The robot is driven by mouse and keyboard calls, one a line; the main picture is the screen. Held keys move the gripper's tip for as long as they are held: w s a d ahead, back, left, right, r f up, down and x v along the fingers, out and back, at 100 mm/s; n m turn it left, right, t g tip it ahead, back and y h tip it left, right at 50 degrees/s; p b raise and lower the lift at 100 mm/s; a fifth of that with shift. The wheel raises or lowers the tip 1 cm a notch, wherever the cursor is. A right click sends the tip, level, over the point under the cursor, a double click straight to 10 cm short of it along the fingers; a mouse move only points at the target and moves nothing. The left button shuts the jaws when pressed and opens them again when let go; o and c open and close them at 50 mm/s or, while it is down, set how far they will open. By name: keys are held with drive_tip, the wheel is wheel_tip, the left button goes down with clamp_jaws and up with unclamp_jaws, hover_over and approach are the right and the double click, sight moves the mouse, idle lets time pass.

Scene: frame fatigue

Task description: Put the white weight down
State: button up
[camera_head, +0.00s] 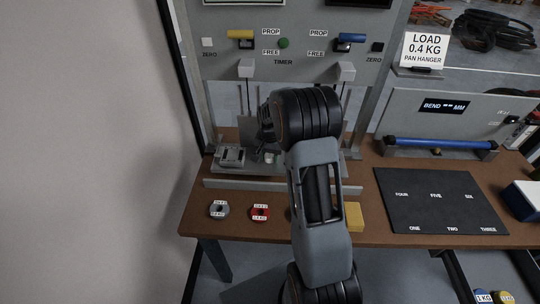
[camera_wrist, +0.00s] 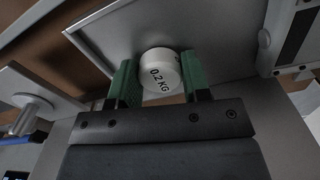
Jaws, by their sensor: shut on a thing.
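The white weight (camera_wrist: 160,73), a round disc marked 0.2 KG, sits between the two green fingers of my gripper (camera_wrist: 158,80) in the wrist view. The fingers are shut on it, one on each side. A grey plate (camera_wrist: 215,32) lies behind the weight in that view; I cannot tell whether they touch. In the head view my arm hides most of the gripper, and the white weight cannot be made out clearly there.
A grey disc (camera_head: 219,210) and a red disc (camera_head: 260,212) lie at the bench's front left. A yellow block (camera_head: 353,217) is right of my arm. A black mat (camera_head: 432,205) with number words lies at right, bare. A LOAD 0.4 KG sign (camera_head: 424,50) stands behind.

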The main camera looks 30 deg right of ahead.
sight(270, 156)
drive_tip(key=shift+f, duration=0.2)
drive_tip(key=o, duration=1)
drive_tip(key=shift+r, duration=0.1)
drive_tip(key=shift+o, duration=0.2)
wheel_tip(270, 156, up, 12)
drive_tip(key=s+a+r+n+t, duration=0.1)
drive_tip(key=s+a+r+n, duration=0.15)
drive_tip(key=s+a, duration=0.2)
drive_tip(key=s+a+r+n+t, duration=0.1)
drive_tip(key=s+a+r+n, duration=0.15)
drive_tip(key=s, duration=0.35)
drive_tip(key=s+a+n, duration=0.1)
drive_tip(key=s+a, duration=0.1)
drive_tip(key=s, duration=0.3)
drive_tip(key=s+a+f+n+t, duration=0.1)
drive_tip(key=s+a+n, duration=0.1)
drive_tip(key=s, duration=0.4)
drive_tip(key=shift+s+a+f+t, duration=0.15)
drive_tip(key=shift+a+f+t, duration=0.1)
drive_tip(key=shift+a+t, duration=0.05)
